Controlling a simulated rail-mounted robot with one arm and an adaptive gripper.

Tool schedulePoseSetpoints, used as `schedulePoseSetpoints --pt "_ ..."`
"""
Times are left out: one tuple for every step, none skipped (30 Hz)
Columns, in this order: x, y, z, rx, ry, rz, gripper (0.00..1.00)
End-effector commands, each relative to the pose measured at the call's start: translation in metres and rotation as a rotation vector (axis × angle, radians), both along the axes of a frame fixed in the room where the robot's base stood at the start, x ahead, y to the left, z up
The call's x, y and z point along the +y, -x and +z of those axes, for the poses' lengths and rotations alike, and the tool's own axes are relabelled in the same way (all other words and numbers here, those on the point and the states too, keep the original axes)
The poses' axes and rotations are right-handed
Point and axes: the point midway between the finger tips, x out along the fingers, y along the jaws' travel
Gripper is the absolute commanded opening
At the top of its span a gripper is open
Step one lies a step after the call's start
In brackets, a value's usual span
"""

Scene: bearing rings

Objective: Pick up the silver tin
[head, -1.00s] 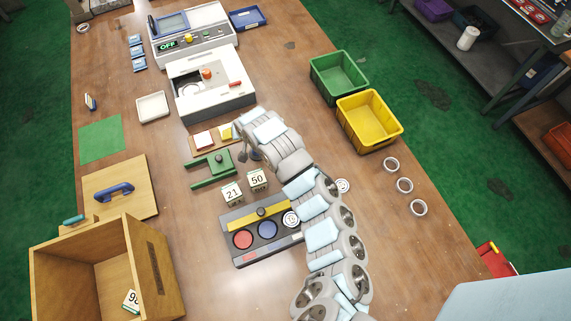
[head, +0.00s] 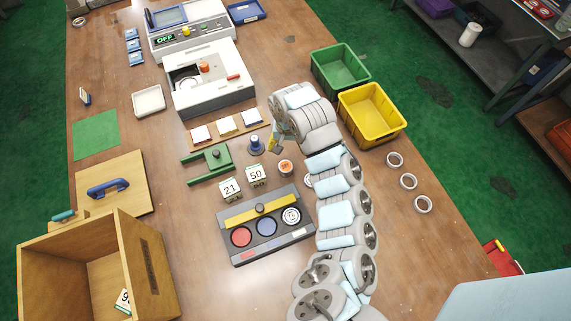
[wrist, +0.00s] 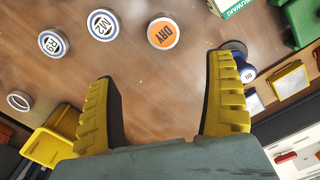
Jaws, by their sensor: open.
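Three round tins with pale silvery rims lie on the table in the wrist view: one with an orange DRY label (wrist: 163,33), one with a blue-ringed M2 label (wrist: 102,24), and another blue-ringed one (wrist: 54,44) whose marking is hard to read. I cannot tell which is the silver tin. The orange-labelled tin also shows in the head view (head: 286,168); my arm partly hides a pale one (head: 308,180) beside it. My gripper (wrist: 162,68) is open and empty, its yellow fingers apart over bare table. In the head view its tip (head: 274,145) is beyond the orange-labelled tin.
A blue-topped stamp-like piece (head: 256,146) stands left of my gripper, close to one finger in the wrist view. Number blocks (head: 255,175), a green fork-shaped fixture (head: 211,160) and a grey tray (head: 236,254) lie nearby. Yellow (head: 400,132) and green bins stand right.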

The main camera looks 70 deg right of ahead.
Motion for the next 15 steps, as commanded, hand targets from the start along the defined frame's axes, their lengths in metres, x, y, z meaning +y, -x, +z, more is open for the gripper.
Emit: schedulePoseSetpoints --pt "0.001 0.001 -0.011 0.003 -0.003 -0.001 0.86" --pt "0.002 0.001 -0.015 0.005 -0.006 -0.001 0.86" --pt "0.002 0.001 -0.022 0.006 -0.006 0.0 0.86" --pt "0.002 0.001 -0.027 0.005 -0.005 0.0 0.86" --pt "0.001 0.001 -0.031 0.004 -0.003 0.0 0.86" --pt "0.001 0.0 -0.037 0.004 -0.002 0.0 0.86" --pt "0.001 0.0 -0.041 0.004 -0.002 0.0 0.86" --pt "0.001 0.001 -0.046 0.004 -0.003 0.0 0.86" --pt "0.001 0.001 -0.052 0.004 -0.004 -0.001 0.86" --pt "0.001 0.001 -0.056 0.003 -0.002 0.0 0.86" --pt "0.001 0.0 -0.059 0.002 -0.002 0.0 0.86" --pt "0.001 0.0 -0.063 0.001 -0.001 0.0 0.86" --pt "0.0 0.0 -0.066 0.001 -0.001 0.0 0.86" --pt "0.0 0.0 -0.069 0.001 0.0 0.0 0.86" --pt "0.0 0.0 -0.072 0.002 0.0 0.0 0.86"
